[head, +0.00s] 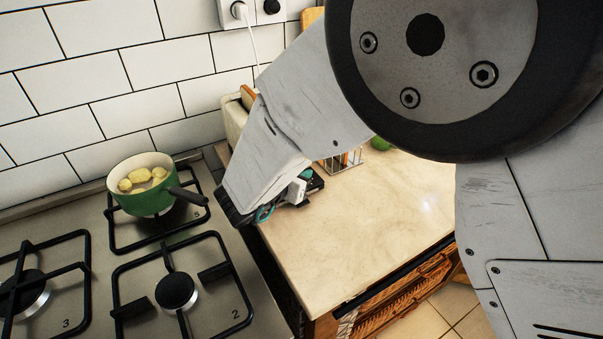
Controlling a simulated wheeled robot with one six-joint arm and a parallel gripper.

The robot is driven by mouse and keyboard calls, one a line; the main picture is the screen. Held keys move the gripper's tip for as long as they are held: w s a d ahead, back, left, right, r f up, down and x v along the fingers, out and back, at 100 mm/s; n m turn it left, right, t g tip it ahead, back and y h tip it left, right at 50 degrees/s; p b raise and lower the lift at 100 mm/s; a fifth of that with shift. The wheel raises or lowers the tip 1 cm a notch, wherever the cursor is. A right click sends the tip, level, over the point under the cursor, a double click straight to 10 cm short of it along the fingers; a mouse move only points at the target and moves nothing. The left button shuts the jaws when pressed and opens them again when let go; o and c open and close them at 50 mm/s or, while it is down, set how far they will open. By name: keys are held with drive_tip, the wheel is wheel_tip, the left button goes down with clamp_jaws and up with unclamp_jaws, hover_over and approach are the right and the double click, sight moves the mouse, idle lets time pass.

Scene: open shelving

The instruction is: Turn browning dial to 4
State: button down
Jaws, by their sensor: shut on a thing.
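The cream toaster (235,112) stands against the tiled wall at the left end of the worktop, mostly hidden behind my arm. A browned slice of bread (248,97) shows at its top. The browning dial is hidden behind my arm, so its setting cannot be read. My gripper (303,187) is only partly visible beyond my wrist, low in front of the toaster's side. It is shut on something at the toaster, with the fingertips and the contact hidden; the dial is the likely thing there.
A gas hob with black grates (175,290) fills the left, bearing a green pot (146,200) with yellow pieces in it. A wire rack (343,162) and a green round thing (380,143) stand behind my arm. The pale worktop (360,230) is clear in front.

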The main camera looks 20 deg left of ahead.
drive_tip(key=shift+s+f, duration=0.2)
drive_tip(key=shift+f, duration=0.2)
drive_tip(key=c, duration=1.5)
unclamp_jaws()
drive_tip(key=shift+r, duration=0.15)
drive_tip(key=shift+w+r, duration=0.2)
drive_tip(key=shift+n+y, duration=0.3)
